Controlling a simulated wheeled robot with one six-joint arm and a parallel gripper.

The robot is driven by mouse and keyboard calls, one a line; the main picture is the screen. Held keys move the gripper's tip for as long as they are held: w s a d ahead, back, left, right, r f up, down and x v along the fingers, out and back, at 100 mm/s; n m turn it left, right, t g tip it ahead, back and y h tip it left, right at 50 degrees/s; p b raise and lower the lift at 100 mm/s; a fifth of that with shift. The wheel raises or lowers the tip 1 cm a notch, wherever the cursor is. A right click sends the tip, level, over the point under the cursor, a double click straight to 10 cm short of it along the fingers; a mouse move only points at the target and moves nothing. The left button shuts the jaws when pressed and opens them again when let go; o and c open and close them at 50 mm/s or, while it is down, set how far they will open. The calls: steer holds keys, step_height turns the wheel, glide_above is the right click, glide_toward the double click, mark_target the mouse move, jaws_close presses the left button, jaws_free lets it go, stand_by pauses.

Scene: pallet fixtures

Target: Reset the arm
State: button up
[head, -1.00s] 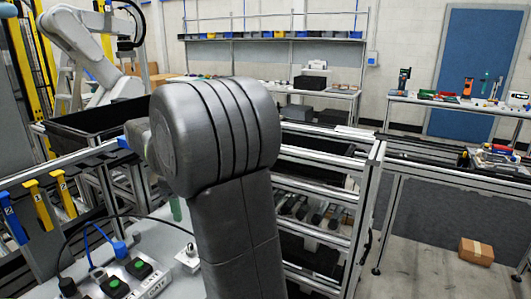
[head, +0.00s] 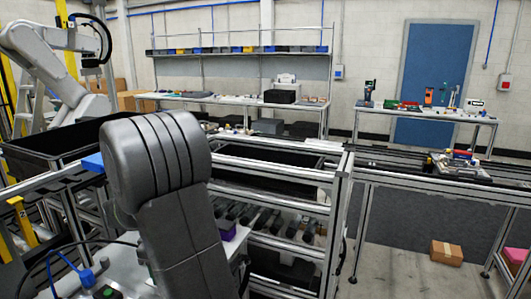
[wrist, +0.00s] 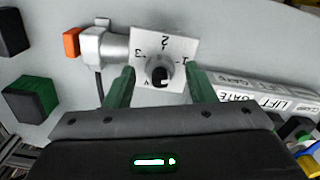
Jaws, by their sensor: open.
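My gripper (wrist: 160,88) shows in the wrist view with its two green fingers apart, one on each side of a black rotary knob (wrist: 160,74). The knob sits on a white plate (wrist: 178,45) marked with the numbers 1, 2 and 3. No contact between fingers and knob can be made out. In the head view my dark grey arm fills the lower left and hides my gripper and the knob.
A grey connector (wrist: 105,45) with a cable adjoins the plate. A strip labelled LIFT and GATE (wrist: 260,95) lies to the right. In the head view, a metal rack (head: 270,240) stands behind my arm, and a cardboard box (head: 446,253) lies on the floor.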

steer(key=shift+r, duration=0.1)
step_height(320, 180, up, 13)
step_height(320, 180, down, 13)
steer(key=shift+f, duration=0.2)
steer(key=m, duration=0.4)
steer(key=shift+r+m+b, duration=0.1)
steer(key=shift+m+b, duration=0.2)
steer(key=shift+m, duration=0.1)
steer(key=m, duration=0.5)
steer(key=shift+m+b, duration=0.3)
steer(key=shift+b, duration=0.05)
steer(key=m+b, duration=0.1)
steer(key=m, duration=0.5)
steer(key=shift+m+b, duration=0.5)
steer(key=shift+m, duration=1.2)
steer(key=shift+d+r, duration=0.1)
steer(key=shift+d, duration=0.05)
